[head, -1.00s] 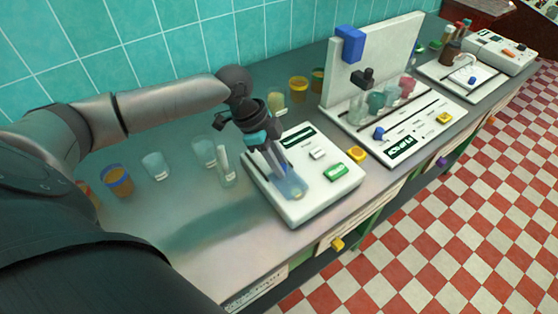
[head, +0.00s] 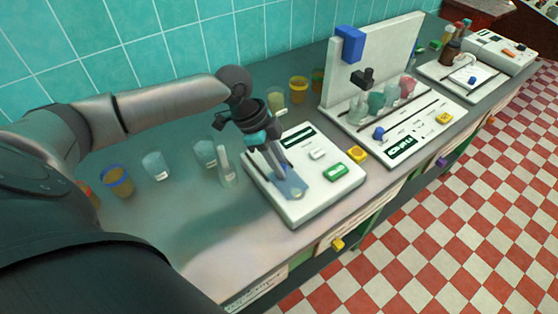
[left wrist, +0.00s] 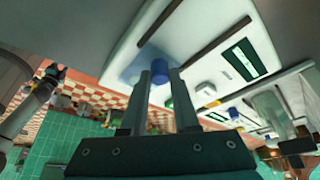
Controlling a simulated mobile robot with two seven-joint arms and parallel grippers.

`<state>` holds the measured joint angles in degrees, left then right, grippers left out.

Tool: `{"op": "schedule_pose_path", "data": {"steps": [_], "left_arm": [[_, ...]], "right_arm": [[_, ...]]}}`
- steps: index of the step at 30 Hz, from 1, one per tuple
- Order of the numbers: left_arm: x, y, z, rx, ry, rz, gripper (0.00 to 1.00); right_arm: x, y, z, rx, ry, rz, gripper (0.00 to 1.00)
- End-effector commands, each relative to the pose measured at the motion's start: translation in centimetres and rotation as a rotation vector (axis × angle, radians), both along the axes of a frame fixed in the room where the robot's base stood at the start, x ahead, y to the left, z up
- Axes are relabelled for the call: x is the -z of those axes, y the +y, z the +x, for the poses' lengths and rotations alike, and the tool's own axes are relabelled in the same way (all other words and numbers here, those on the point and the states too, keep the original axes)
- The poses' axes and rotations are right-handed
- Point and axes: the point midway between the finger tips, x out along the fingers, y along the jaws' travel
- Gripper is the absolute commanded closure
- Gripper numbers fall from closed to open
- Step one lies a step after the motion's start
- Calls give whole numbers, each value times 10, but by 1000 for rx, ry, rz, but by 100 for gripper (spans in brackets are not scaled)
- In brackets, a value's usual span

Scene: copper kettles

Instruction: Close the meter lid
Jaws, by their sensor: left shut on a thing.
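The meter (head: 318,200) is a white box on the bench with a dark display and a green button. A translucent blue lid (head: 294,189) lies over the well at its front left. My left gripper (head: 278,170) points down at the lid. In the left wrist view, its fingers (left wrist: 160,85) are on either side of the lid's blue knob (left wrist: 159,66), shut on it. The lid's pale blue plate (left wrist: 143,66) shows beyond. Whether the lid sits fully flat is hard to tell. What seems to be my right gripper (left wrist: 55,73) shows small at the left wrist view's edge.
Clear glass beakers (head: 205,153) and a small tube (head: 226,167) stand close left of the meter. An amber cup (head: 118,182) is further left. A white stand (head: 375,75) with flasks is at the right.

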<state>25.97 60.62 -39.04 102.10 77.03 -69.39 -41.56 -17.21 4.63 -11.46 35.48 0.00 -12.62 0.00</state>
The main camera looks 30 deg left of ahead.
Motion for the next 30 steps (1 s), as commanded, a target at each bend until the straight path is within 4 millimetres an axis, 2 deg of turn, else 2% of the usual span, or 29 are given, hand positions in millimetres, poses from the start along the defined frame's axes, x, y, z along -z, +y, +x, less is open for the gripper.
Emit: {"op": "schedule_pose_path", "data": {"steps": [5, 14, 24, 25, 30], "left_arm": [[-1, -3, -2, 1, 2, 0, 100], [-3, -22, -10, 0, 4, 1, 100], [1, -27, -11, 2, 4, -5, 100], [0, -27, -12, 3, 4, -5, 68], [0, -27, -11, 3, 3, -3, 49]], "right_arm": [[-5, 0, 0, 0, 0, 0, 37], [-29, 0, 0, 0, 0, 0, 37], [-28, 0, 0, 0, -1, 0, 37], [-28, 0, 0, 0, -1, 0, 37], [-28, 0, 0, 1, -1, 0, 37]]}}
